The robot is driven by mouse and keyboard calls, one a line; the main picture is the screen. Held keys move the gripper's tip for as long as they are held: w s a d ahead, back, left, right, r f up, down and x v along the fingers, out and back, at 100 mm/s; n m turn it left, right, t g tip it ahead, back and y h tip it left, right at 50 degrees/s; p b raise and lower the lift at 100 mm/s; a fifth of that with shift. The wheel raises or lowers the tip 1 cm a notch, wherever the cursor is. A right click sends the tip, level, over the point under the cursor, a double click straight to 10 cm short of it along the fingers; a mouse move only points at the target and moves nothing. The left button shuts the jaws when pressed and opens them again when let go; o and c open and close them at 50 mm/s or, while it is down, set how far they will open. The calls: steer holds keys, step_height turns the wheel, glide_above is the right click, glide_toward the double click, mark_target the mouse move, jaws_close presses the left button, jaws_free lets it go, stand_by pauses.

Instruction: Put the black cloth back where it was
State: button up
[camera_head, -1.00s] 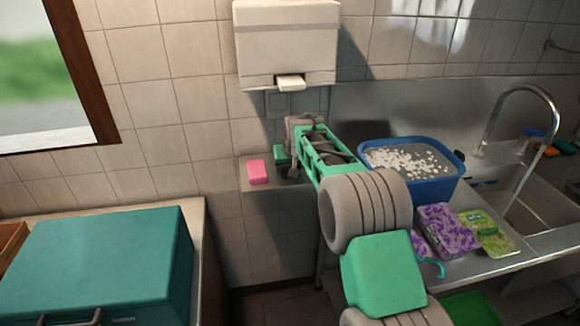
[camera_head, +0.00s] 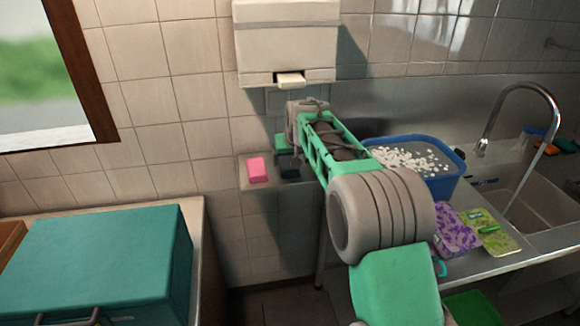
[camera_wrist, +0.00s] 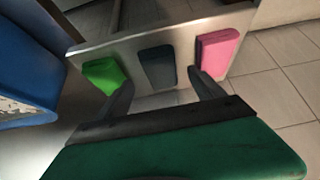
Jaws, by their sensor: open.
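The black cloth (camera_wrist: 157,68), a dark folded piece, lies flat on the steel ledge between a green item and a pink item in the wrist view. It also shows as a small dark patch (camera_head: 289,173) in the head view, partly under my arm's end. My gripper (camera_wrist: 161,86) is open and empty, its two fingers apart in front of the cloth's near edge. The cloth is not held. I cannot tell the exact height of the fingertips above the ledge.
A pink sponge (camera_wrist: 217,50) and a green sponge (camera_wrist: 103,74) flank the cloth. A blue basin (camera_head: 447,181) with white bits stands right of my arm. A white dispenser (camera_head: 286,40) hangs above the ledge.

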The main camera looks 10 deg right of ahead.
steer(key=v, duration=0.7)
steer(key=s+f+g, duration=0.1)
steer(key=s+f, duration=0.2)
steer(key=s, duration=0.8)
steer(key=s+f+g, duration=0.1)
steer(key=s+f, duration=0.3)
steer(key=s, duration=0.7)
steer(key=s+f+g, duration=0.1)
steer(key=s+f, duration=0.2)
steer(key=s, duration=0.9)
steer(key=shift+a+f+b, duration=0.25)
steer(key=shift+f+b, duration=0.05)
steer(key=shift+f, duration=0.05)
steer(key=shift+s, duration=0.1)
steer(key=shift+c, duration=0.6)
